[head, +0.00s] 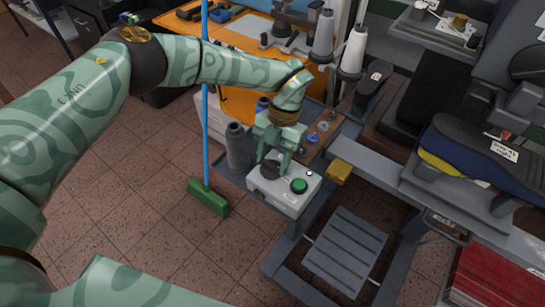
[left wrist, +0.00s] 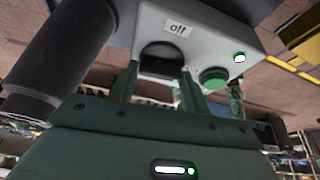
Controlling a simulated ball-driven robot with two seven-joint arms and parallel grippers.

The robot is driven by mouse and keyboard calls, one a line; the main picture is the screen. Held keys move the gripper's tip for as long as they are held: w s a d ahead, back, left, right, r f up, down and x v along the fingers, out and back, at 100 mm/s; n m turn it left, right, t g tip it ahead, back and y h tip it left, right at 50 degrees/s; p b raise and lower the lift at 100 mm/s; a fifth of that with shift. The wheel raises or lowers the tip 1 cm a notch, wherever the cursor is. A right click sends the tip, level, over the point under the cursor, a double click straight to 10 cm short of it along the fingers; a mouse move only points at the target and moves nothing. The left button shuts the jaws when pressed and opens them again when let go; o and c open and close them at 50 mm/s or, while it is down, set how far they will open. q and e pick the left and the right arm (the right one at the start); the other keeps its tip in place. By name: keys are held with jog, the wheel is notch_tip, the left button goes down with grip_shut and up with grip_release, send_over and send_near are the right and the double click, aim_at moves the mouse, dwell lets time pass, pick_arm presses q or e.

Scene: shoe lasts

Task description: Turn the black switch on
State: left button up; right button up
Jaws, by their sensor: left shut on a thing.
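The black switch (head: 269,169) is a dark knob on top of a light grey control box (head: 284,195). In the left wrist view the switch (left wrist: 162,53) shows between my fingers, beside a label reading "off" (left wrist: 177,28). A second label, partly hidden by a finger, cannot be fully read. A green button (head: 299,186) and a small lit lamp (left wrist: 239,57) sit beside the switch. My left gripper (head: 274,159) reaches down from above and is shut on the switch, one finger on each side. My right gripper is not in view.
A dark grey thread cone (head: 238,147) stands close beside the control box. A blue-handled broom (head: 207,194) is upright to the left. A yellow block (head: 340,170) is to the right. A slatted grey pedal (head: 346,250) is below. Tiled floor lies open at left.

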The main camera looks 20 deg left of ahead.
pick_arm(q)
jog(key=shift+m, duration=0.5)
jog(key=shift+c, duration=0.2)
jog(key=shift+o, duration=0.2)
jog(key=shift+c, duration=0.2)
jog(key=o, duration=1)
jog(key=v, duration=1.6)
jog(key=shift+d+r, duration=0.25)
jog(key=shift+d, duration=0.15)
